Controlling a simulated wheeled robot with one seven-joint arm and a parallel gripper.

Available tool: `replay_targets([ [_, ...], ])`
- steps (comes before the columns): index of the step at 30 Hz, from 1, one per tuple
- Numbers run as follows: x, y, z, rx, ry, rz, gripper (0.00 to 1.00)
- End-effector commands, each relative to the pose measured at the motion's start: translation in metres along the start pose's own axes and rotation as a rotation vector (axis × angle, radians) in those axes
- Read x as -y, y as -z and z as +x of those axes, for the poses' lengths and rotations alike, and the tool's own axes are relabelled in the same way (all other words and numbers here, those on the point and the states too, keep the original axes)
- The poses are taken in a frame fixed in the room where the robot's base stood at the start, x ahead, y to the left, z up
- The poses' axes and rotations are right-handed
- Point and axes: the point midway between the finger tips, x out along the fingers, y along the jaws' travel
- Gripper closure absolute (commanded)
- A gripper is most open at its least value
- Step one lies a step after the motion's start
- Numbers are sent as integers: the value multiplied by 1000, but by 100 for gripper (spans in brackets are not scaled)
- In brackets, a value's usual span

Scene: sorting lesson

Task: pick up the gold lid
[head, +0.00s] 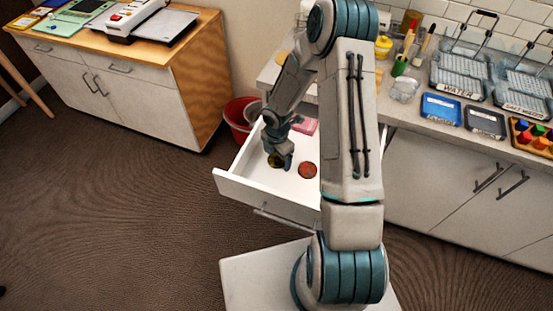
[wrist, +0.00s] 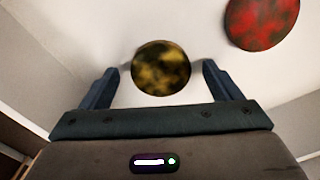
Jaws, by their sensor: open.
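The gold lid (wrist: 161,68) is a round, mottled gold and black disc lying on the white drawer floor. In the wrist view it sits between and slightly beyond the fingers of my gripper (wrist: 160,85), with a gap on each side. My gripper is open and empty. In the head view my gripper (head: 279,163) points down into the open drawer (head: 262,192), and the gold lid (head: 274,161) shows partly behind it. How high the fingers are above the drawer floor is hard to tell.
A mottled red lid (head: 308,170) lies right of the gold lid, also in the wrist view (wrist: 262,22). A pink item (head: 305,126) lies at the drawer's back. Drawer walls surround the gripper. A red bin (head: 238,115) stands left of the drawer; the counter (head: 420,125) is to the right.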

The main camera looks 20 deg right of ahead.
Motion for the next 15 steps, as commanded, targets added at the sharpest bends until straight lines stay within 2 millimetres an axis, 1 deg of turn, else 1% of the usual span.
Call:
replay_targets([
  [1,0,0,0,0,0,0,15],
  [2,0,0,0,0,0,0,24],
  [3,0,0,0,0,0,0,35],
  [5,0,0,0,0,0,0,51],
  [6,0,0,0,0,0,0,63],
  [15,0,0,-1,0,0,0,63],
])
